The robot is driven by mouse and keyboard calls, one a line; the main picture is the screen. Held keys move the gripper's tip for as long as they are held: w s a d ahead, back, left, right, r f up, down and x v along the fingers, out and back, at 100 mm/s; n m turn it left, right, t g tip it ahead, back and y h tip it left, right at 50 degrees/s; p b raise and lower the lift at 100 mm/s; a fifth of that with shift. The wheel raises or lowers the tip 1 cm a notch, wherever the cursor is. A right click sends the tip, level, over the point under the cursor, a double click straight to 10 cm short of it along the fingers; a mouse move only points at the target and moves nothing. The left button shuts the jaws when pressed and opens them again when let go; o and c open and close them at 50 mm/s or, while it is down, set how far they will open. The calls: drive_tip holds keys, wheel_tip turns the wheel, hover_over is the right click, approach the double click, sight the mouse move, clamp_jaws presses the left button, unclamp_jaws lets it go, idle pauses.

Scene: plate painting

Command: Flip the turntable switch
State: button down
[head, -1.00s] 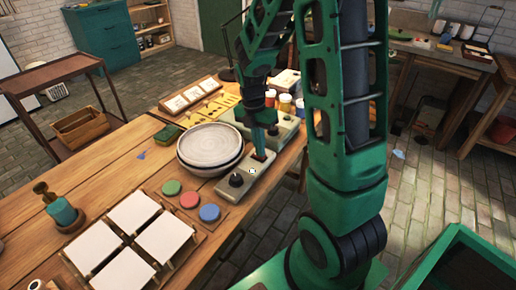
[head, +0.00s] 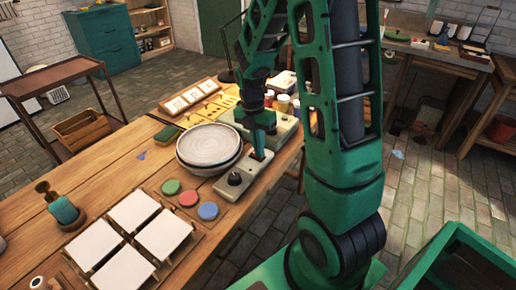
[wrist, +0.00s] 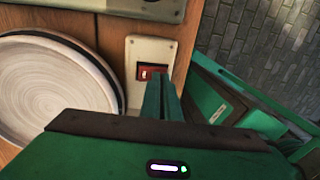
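The turntable (head: 208,146) is a pale round wheel on a dark base on the wooden table; it also shows at the left of the wrist view (wrist: 52,85). A pale control box (head: 222,186) with a black knob sits in front of it. The box's red rocker switch (wrist: 152,73) lies on its top at the far end. My gripper (wrist: 160,80) is shut and empty, its two fingers together and pointing down. Its tips are right at the near edge of the switch in the wrist view. Whether they touch it I cannot tell.
Red, green and blue paint discs (head: 188,198) and white tiles (head: 133,211) lie at the near left. A grey-green box (head: 283,130) and paint jars (head: 284,103) stand behind my gripper. The table's right edge is close by.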

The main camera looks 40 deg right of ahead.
drive_tip(key=shift+a+f, duration=0.1)
drive_tip(key=shift+f, duration=0.2)
drive_tip(key=shift+a, duration=0.1)
